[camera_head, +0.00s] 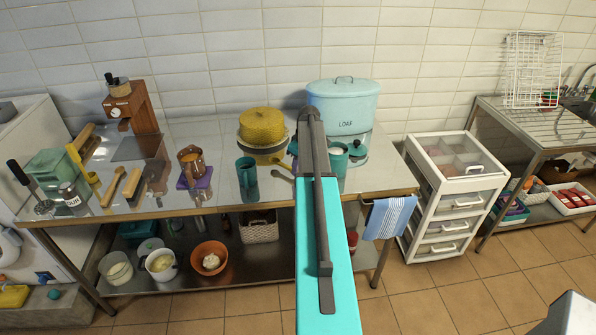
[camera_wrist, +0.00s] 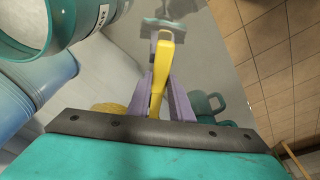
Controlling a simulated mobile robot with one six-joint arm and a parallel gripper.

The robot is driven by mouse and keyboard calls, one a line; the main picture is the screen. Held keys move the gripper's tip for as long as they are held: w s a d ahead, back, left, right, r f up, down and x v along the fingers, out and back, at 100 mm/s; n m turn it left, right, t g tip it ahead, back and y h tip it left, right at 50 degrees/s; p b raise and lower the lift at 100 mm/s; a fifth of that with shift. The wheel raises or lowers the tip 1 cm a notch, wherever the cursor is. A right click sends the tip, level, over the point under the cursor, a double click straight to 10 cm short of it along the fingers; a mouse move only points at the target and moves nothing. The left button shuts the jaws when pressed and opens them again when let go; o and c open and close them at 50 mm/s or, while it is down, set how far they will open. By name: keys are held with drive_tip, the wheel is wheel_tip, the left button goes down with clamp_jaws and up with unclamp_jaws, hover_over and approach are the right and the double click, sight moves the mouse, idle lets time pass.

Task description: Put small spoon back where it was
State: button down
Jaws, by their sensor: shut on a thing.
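In the wrist view my gripper (camera_wrist: 169,82), with purple fingers, is shut on a narrow yellow piece (camera_wrist: 164,52). This looks like the small spoon; its bowl cannot be made out. A yellow utensil (camera_head: 92,178) lies at the table's left.
A teal mug (camera_head: 246,172), a yellow pot (camera_head: 262,127) and a light blue LOAF bin (camera_head: 344,103) stand close around my arm.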

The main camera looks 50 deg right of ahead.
drive_tip(key=shift+f+p, duration=0.3)
drive_tip(key=shift+f, duration=0.8)
drive_tip(key=c, duration=1.6)
unclamp_jaws()
drive_tip(key=shift+d+r, duration=0.1)
drive_tip(key=shift+r, duration=0.1)
drive_tip(key=shift+s+r+b, duration=0.4)
drive_tip(key=shift+r+b, duration=0.2)
drive_tip(key=shift+r, duration=1.3)
drive_tip(key=shift+s+r+b, duration=0.35)
drive_tip(key=shift+r+b, duration=0.3)
drive_tip(key=shift+r, duration=1.3)
drive_tip(key=shift+s+r+b, duration=0.4)
drive_tip(key=shift+r+b, duration=0.2)
drive_tip(key=shift+r, duration=1.3)
